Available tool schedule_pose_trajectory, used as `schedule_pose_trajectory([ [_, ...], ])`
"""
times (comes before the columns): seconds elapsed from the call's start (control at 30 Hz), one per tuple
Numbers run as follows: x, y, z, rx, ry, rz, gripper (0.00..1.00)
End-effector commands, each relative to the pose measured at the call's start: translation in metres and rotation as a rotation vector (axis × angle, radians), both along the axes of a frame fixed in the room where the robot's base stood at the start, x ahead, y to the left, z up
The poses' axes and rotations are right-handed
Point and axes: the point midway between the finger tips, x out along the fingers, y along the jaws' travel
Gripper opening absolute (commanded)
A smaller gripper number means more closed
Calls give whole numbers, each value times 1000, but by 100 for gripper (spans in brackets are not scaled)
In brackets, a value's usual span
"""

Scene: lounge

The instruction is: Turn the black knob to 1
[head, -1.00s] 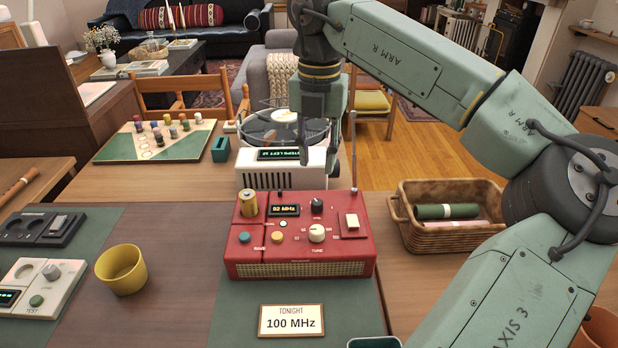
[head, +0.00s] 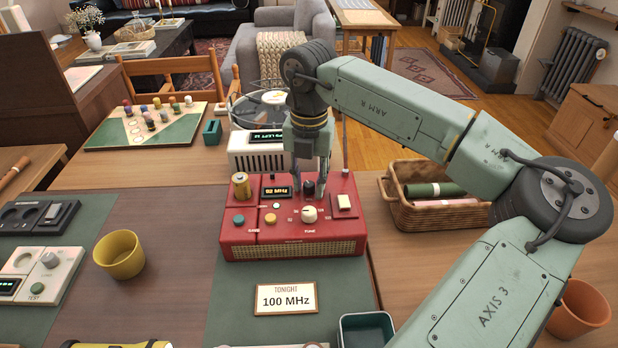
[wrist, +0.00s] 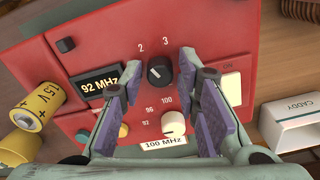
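The red radio (head: 240,240) stands on the green mat. Its black knob (head: 308,189) is on the top panel, right of the display, which reads 92 MHz. In the wrist view the black knob (wrist: 160,72) has the numbers 2 and 3 printed beyond it; I see no 1. I cannot tell its setting for sure. My gripper (head: 308,180) is pointing down at the panel and is open. In the wrist view its fingers (wrist: 162,72) stand apart on either side of the black knob, with gaps showing.
A cream tuning knob (head: 309,214) sits close in front of the black knob, and a white rocker switch (head: 344,203) is to its right. A battery (head: 240,186) is at the radio's back left. A white unit (head: 258,152) stands behind. A wicker basket (head: 432,217) is at right.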

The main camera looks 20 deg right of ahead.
Motion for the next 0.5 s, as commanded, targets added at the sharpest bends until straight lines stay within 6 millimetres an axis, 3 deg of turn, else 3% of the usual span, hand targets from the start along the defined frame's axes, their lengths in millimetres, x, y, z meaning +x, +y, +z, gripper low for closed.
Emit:
schedule_pose_trajectory([
  [0.13,0,0,0,0,0,0,28],
  [0.5,0,0,0,0,0,0,4],
])
